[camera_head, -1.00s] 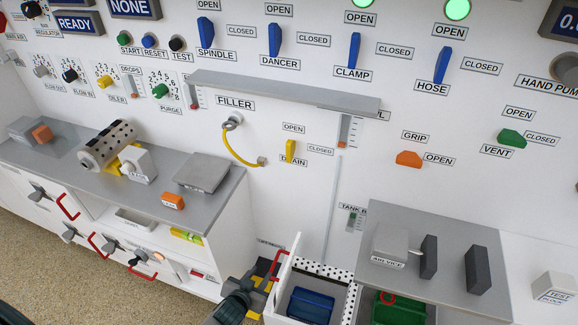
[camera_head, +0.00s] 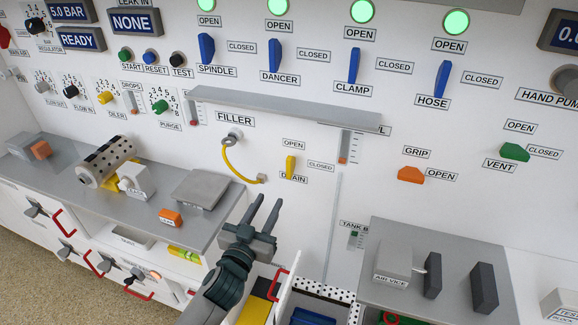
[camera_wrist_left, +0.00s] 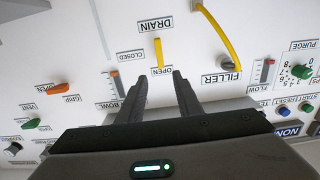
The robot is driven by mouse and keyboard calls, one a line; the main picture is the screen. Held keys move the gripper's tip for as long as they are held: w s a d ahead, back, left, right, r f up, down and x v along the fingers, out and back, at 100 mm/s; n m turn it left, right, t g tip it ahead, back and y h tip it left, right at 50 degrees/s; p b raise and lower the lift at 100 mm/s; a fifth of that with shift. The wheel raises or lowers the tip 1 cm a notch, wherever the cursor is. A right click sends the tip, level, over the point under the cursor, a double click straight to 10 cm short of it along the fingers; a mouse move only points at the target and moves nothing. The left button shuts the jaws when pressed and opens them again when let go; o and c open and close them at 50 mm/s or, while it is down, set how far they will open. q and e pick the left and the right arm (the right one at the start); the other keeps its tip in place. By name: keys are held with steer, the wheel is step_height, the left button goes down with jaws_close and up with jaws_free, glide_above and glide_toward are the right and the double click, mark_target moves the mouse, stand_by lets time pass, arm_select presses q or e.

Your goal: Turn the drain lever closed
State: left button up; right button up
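The drain lever (camera_head: 290,167) is a small yellow handle on the white panel. It stands upright, below its OPEN label (camera_head: 293,144) and to the left of its CLOSED label (camera_head: 321,166). My left gripper (camera_head: 265,204) is open and empty, below and a little left of the lever and apart from it. In the left wrist view, which is upside down, the yellow lever (camera_wrist_left: 159,52) shows just beyond the two spread black fingers (camera_wrist_left: 155,82). My right gripper is not in view.
A yellow hose (camera_head: 234,165) hangs from the filler port left of the lever. A grey shelf (camera_head: 280,110) juts out above. An open drawer with a red handle (camera_head: 277,285) lies below my left arm. The grey workbench (camera_head: 135,200) is to the left.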

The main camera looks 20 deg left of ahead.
mark_target(288, 168)
arm_select(q)
steer(key=shift+w, duration=0.1)
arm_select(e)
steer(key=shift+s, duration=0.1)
